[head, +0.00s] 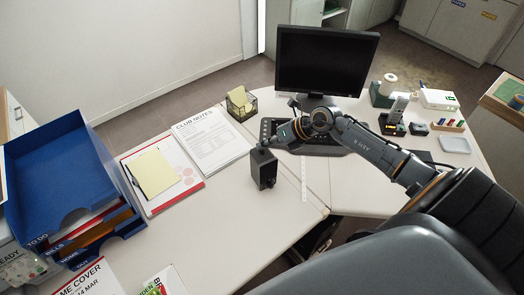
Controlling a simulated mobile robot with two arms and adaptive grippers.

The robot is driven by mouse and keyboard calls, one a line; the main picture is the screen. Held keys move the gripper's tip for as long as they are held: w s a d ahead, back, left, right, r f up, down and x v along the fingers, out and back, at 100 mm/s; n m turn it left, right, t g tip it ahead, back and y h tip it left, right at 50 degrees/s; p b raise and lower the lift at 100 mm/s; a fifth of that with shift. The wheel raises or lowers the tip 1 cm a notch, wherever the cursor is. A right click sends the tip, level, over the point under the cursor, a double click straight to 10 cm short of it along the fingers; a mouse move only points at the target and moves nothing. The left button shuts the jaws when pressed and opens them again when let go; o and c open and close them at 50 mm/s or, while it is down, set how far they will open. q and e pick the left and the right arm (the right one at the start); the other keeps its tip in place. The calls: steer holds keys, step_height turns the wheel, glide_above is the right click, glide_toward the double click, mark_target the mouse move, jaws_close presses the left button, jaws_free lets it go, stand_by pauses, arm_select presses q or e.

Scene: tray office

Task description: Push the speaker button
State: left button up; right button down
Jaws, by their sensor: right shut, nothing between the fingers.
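The speaker (264,171) is a small dark upright box on the pale desk, near the middle of the view. My right arm reaches in from the right. My right gripper (265,147) is shut and empty, with its tips at the speaker's top. I cannot tell whether they touch it. The button is not distinguishable; the gripper may cover it. My left gripper is not in view.
A wire note holder (240,103), papers (211,140) and a clipboard (160,172) lie left of the speaker. Blue trays (62,165) stand far left.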

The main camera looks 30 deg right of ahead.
steer(key=shift+f, duration=0.4)
steer(key=shift+f+b, duration=0.15)
steer(key=shift+b, duration=0.15)
stand_by(0.4)
steer(key=shift+r+p, duration=0.6)
steer(key=shift+r, duration=0.1)
step_height(320, 180, up, 6)
steer(key=p, duration=0.5)
stand_by(0.3)
